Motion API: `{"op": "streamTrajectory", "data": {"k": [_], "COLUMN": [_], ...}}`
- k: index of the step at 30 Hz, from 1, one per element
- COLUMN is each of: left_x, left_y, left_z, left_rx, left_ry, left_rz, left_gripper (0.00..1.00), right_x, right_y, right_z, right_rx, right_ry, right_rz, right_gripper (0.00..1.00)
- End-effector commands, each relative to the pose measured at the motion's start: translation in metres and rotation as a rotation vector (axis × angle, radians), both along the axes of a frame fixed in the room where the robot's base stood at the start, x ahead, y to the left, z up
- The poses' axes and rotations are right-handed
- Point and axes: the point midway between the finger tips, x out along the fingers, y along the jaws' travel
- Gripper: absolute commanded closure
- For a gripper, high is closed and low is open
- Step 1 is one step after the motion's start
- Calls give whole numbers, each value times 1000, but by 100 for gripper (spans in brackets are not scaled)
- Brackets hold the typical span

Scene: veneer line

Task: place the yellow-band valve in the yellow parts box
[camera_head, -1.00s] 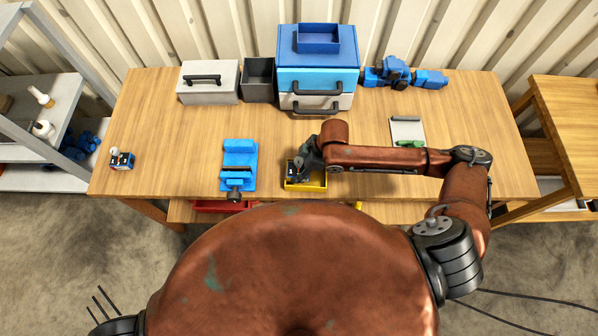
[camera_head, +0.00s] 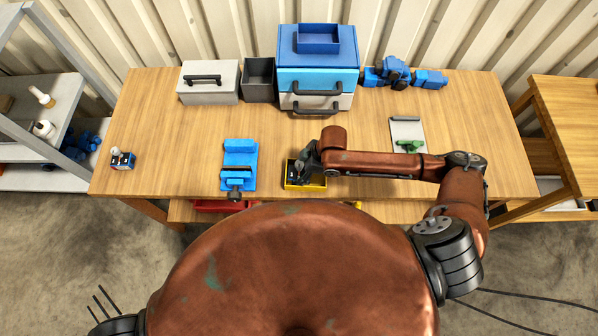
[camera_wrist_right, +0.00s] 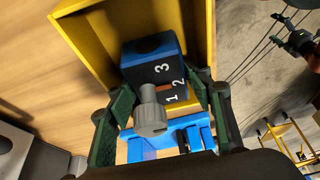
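The yellow parts box (camera_head: 304,187) sits at the table's front edge, and its wall also shows in the right wrist view (camera_wrist_right: 83,38). A dark blue-and-black valve with a grey knob (camera_wrist_right: 155,88), numbered 1, 2 and 3, is between the fingers of my right gripper (camera_wrist_right: 163,95). The fingers lie along both its sides and seem to touch it. The valve is at the box, its far end over the interior; I cannot tell whether it touches the floor. No yellow band is clear. In the head view my right gripper (camera_head: 302,172) partly hides the box. My left gripper is out of view.
A blue vise (camera_head: 238,168) stands left of the box. Another small valve (camera_head: 122,160) sits at the table's left end. Grey bins, blue cases (camera_head: 318,75) and blue parts line the back. A board with a green item (camera_head: 407,135) lies to the right.

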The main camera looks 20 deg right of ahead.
Motion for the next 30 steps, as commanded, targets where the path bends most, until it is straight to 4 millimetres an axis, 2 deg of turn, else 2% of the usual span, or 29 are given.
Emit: {"op": "streamTrajectory", "data": {"k": [5,8,21,25,30], "left_x": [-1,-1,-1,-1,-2], "left_y": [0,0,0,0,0], "left_z": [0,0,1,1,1], "left_rx": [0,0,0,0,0], "left_ry": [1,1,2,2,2], "left_rz": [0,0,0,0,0], "left_gripper": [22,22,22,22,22], "right_x": [0,0,-11,-13,-14], "right_y": [-1,-6,-37,-41,-43], "right_z": [5,16,96,108,114], "right_rx": [0,0,-1,0,1], "right_ry": [-2,-4,-4,-2,-1], "right_rz": [0,-1,-1,-1,0], "right_gripper": [50,50,50,50,50]}}
